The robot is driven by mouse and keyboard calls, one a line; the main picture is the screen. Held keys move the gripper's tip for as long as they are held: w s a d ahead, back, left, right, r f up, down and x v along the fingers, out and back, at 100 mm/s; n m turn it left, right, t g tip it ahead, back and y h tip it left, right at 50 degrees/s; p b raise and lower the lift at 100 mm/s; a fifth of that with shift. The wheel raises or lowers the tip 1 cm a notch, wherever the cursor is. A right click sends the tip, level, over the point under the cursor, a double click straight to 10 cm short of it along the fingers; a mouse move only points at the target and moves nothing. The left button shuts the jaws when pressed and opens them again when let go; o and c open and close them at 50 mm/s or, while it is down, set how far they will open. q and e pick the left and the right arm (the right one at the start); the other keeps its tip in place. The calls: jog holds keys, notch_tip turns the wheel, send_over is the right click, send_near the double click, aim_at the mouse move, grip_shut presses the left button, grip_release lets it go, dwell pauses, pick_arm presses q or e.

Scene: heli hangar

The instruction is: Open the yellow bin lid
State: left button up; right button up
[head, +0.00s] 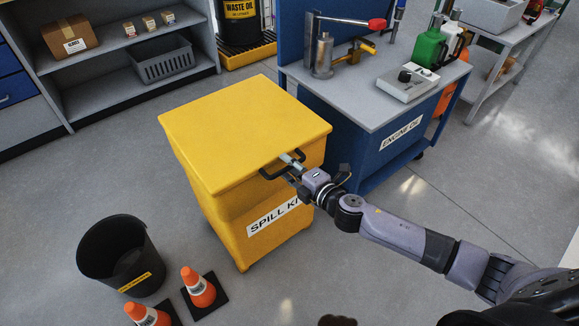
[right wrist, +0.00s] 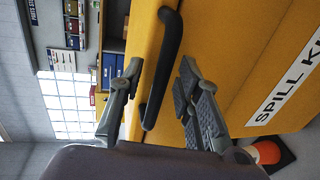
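The yellow bin (head: 240,225), labelled as a spill kit, stands on the floor in the middle of the head view. Its flat yellow lid (head: 240,125) is closed. A black handle (head: 268,174) sticks out from the lid's front edge. My right gripper (head: 285,164) is at this handle. In the right wrist view the handle (right wrist: 168,62) runs between the two parted fingers of the gripper (right wrist: 158,85), with gaps visible on both sides.
A blue workbench (head: 385,130) stands close to the bin's right. A black bucket (head: 118,255) and orange cones (head: 198,287) stand on the floor at front left. Grey shelves (head: 95,65) are behind left. Floor at the right is clear.

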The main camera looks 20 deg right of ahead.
grip_shut()
dwell(0.8)
